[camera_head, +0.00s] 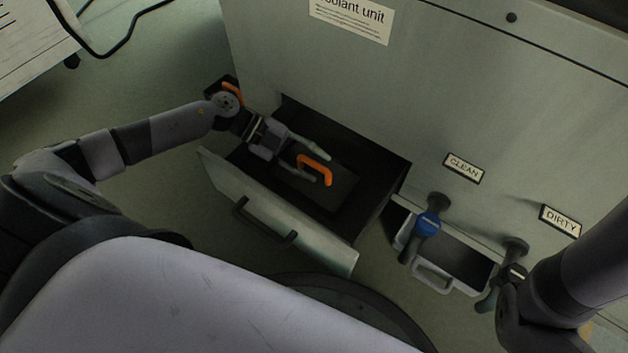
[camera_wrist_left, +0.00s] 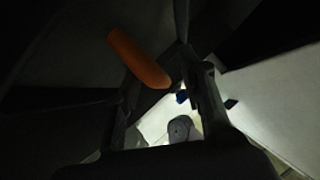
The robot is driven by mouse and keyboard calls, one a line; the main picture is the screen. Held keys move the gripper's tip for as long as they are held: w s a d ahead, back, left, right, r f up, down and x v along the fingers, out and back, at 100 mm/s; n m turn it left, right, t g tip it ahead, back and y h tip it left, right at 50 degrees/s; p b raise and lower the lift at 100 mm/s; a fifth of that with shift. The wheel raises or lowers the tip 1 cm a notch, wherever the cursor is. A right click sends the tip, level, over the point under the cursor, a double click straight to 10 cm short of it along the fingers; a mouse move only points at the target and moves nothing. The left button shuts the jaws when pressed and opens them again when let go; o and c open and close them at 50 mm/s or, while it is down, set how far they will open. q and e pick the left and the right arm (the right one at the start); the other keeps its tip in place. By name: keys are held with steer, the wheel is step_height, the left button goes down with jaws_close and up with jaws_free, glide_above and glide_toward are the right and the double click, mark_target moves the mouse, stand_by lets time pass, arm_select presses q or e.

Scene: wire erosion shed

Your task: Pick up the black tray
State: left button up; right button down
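A dark, black tray-like panel (camera_head: 345,186) lies inside the open drawer, and its edges are hard to make out in the dark. An orange handle (camera_head: 315,166) stands up over it and also shows as an orange bar in the left wrist view (camera_wrist_left: 140,58). My left gripper (camera_head: 329,168) reaches into the drawer from the left. Its fingers are spread, one on each side of the orange handle, with no visible grip on it. Whether a finger touches the handle I cannot tell.
The open drawer's pale front (camera_head: 290,225) has a dark pull. A grey cabinet stands behind it. Another tap (camera_head: 514,250) is near the DIRTY label. Floor is clear at left.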

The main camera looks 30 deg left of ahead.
arm_select(q)
steer(key=shift+d+f, duration=0.25)
steer(key=shift+d, duration=0.15)
jaws_close()
stand_by(0.8)
